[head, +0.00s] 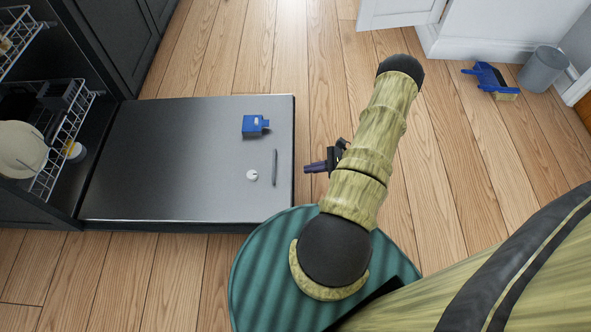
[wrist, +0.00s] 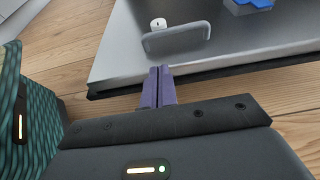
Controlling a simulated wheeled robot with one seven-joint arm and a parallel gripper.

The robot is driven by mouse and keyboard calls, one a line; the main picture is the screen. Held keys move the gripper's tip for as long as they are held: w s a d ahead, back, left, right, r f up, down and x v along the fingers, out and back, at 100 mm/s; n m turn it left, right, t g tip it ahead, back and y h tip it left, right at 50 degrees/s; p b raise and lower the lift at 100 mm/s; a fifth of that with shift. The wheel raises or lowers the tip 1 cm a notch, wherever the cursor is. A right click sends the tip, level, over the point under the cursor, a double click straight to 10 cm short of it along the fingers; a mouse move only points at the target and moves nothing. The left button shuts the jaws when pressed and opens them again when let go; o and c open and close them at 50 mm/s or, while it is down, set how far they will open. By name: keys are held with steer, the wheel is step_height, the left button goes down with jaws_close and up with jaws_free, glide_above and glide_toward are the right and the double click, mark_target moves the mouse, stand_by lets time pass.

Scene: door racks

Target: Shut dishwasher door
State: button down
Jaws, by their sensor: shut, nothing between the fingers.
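The dishwasher door (head: 170,170) is folded fully down and lies about level above the wooden floor, its stainless inner face up. It also shows in the wrist view (wrist: 120,55), with its dark outer edge nearest my gripper. My gripper (head: 308,167) is just right of the door's free edge. In the wrist view its purple fingers (wrist: 159,75) are together and empty, pointing at the door edge. Whether they touch the door I cannot tell. A thin grey bar-shaped piece (wrist: 176,39) and a white round knob (head: 252,175) sit on the door face.
A blue item (head: 254,125) is on the door. Wire racks (head: 66,135) with dishes stick out of the dishwasher at the left. A blue dustpan (head: 487,77) and grey bin (head: 542,68) stand far right.

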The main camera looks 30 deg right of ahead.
mark_target(285, 177)
steer(key=b+x, duration=0.4)
steer(key=x, duration=0.4)
steer(key=shift+w+a+f+b, duration=0.15)
steer(key=shift+a+f+b, duration=0.1)
steer(key=shift+f+b, duration=0.05)
steer(key=shift+w+a, duration=0.3)
steer(key=shift+a, duration=0.15)
